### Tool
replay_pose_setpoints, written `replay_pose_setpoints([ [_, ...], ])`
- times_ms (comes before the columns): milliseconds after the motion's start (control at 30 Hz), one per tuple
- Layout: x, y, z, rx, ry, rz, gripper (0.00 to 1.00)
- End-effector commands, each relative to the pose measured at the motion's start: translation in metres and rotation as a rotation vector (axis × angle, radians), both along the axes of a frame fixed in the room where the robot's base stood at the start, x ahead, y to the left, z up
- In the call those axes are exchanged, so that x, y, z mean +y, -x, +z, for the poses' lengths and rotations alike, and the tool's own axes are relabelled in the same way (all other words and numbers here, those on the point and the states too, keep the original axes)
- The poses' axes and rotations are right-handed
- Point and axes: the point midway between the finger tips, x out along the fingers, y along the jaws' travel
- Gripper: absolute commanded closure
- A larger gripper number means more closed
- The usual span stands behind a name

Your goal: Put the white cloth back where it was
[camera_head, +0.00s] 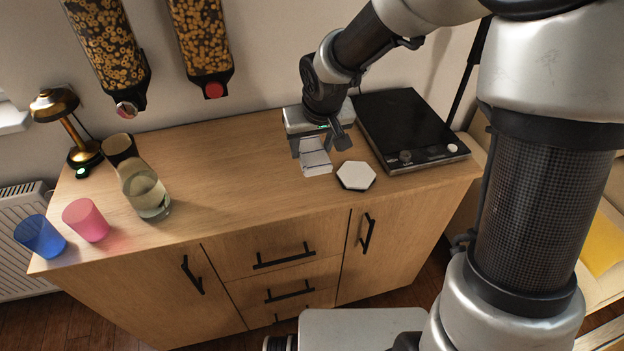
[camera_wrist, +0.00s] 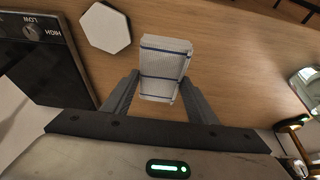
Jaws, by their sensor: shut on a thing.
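The white cloth (camera_head: 315,158) is a folded rectangle with dark blue stripes. It also shows in the wrist view (camera_wrist: 165,68), between the fingers and reaching out past their tips. My gripper (camera_head: 322,148) is shut on the cloth, over the wooden counter (camera_head: 235,155). In the head view the cloth is left of a white hexagonal coaster (camera_head: 356,176) and apart from it. I cannot tell whether the cloth touches the counter.
A black hotplate (camera_head: 410,128) stands right of my gripper. A glass jar (camera_head: 146,192), a dark cup (camera_head: 119,149), a pink cup (camera_head: 86,220), a blue cup (camera_head: 40,236) and a brass lamp (camera_head: 72,130) stand at the left. The counter's middle is clear.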

Motion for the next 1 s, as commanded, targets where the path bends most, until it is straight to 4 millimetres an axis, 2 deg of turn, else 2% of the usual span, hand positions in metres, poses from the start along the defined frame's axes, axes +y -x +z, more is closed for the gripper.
replay_pose_setpoints([
  [33, 0.0, 0.002, -0.013, 0.006, 0.002, 0.002, 0.65],
  [200, 0.001, 0.001, -0.045, 0.006, 0.001, 0.003, 0.65],
  [433, 0.001, 0.001, -0.063, 0.004, 0.0, 0.002, 0.65],
  [600, 0.001, 0.002, -0.088, 0.005, 0.0, 0.003, 0.65],
  [1000, 0.0, 0.001, -0.096, 0.002, 0.0, 0.0, 0.65],
])
